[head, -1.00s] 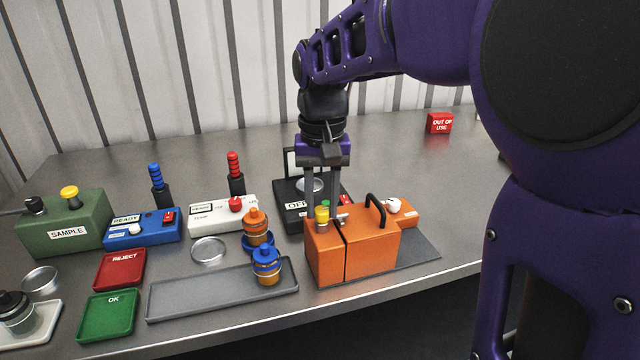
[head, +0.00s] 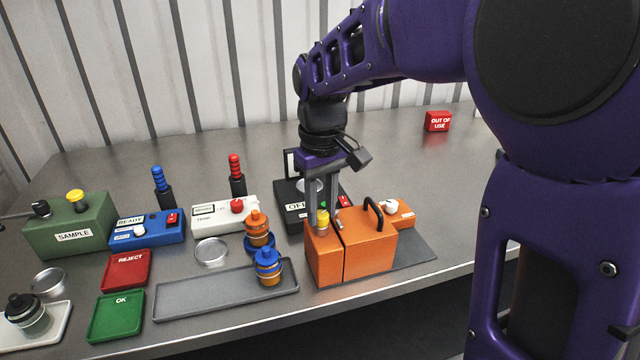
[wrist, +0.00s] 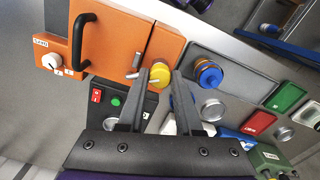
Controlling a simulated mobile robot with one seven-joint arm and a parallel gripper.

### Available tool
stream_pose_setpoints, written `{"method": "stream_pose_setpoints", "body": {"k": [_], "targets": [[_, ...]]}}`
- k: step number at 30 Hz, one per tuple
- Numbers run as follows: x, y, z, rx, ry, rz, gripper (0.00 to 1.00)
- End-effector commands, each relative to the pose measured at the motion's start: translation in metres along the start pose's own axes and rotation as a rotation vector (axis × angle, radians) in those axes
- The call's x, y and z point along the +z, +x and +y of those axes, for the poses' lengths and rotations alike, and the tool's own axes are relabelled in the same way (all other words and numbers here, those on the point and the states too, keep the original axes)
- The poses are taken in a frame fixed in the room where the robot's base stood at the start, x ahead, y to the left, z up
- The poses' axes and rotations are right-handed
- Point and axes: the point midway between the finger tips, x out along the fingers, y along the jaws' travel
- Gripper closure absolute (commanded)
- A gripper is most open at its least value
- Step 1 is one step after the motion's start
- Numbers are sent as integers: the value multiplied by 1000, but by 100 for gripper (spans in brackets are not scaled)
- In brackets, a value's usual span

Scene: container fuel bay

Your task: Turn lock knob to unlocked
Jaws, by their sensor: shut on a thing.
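The orange box (head: 370,247) with a black handle stands near the front edge of the bench. A yellow knob (head: 323,218) sits on top of its narrow left section (head: 323,259); it also shows in the wrist view (wrist: 160,75). My gripper (head: 328,213) points down from above, and its two fingers are closed around the yellow knob. In the wrist view my gripper (wrist: 164,73) has one finger on each side of the knob. A small metal pin (wrist: 136,62) lies beside it. A white knob (wrist: 51,62) is on the lower orange block; its label is too small to read surely.
A black device (head: 292,209) stands just behind the box. A grey tray (head: 190,302) holds a blue-capped jar (head: 267,262), close to the left of the box. An orange-capped jar (head: 257,229) stands behind it. Bare bench lies to the right and back.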

Motion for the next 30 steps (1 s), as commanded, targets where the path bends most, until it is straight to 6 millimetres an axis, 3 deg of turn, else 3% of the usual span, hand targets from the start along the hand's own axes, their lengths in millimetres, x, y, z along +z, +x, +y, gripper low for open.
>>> {"method": "stream_pose_setpoints", "body": {"k": [18,30], "targets": [[0,-3,0,0,-582,0,100],[0,-2,0,0,-862,1,100]]}}
